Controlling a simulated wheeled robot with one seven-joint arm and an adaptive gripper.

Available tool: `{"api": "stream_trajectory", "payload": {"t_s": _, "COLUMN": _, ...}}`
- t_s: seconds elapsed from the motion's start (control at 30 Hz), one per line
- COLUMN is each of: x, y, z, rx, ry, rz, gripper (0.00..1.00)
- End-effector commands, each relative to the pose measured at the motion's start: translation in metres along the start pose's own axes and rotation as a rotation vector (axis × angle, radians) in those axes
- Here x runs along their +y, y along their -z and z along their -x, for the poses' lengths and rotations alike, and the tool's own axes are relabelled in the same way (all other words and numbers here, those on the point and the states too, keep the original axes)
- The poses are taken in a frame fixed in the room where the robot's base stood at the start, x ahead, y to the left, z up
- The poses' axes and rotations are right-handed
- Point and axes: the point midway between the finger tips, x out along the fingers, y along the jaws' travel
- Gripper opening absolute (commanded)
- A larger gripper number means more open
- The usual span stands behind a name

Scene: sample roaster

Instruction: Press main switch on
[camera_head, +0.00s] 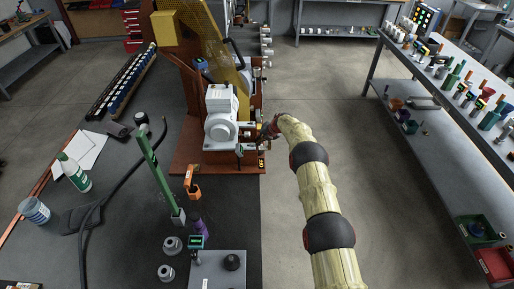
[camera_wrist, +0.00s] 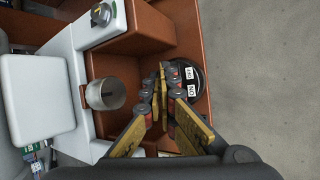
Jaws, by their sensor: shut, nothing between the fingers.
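The main switch (camera_wrist: 187,80) is a dark round piece with two white labels, one reading ON, on the brown base in the wrist view. My gripper (camera_wrist: 162,72) is shut and empty. Its fingertips are just left of the switch labels and overlap the dark disc's edge in the picture. I cannot tell if they touch it. In the head view my gripper (camera_head: 270,129) is at the right side of the roaster (camera_head: 220,118), above its brown base (camera_head: 195,158). The switch cannot be made out there, and its position is unclear.
A metal cup-like cylinder (camera_wrist: 105,93) and a round knob (camera_wrist: 101,14) are left of my fingers. A shelf bench (camera_head: 440,112) is at right. The floor between is clear.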

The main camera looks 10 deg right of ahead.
Motion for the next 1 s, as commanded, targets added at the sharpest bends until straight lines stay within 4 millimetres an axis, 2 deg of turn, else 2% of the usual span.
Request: {"api": "stream_trajectory", "payload": {"t_s": 1.0, "x": -0.0054, "y": 0.0057, "z": -0.0073, "rx": 0.0, "ry": 0.0, "rz": 0.0, "gripper": 0.0}}
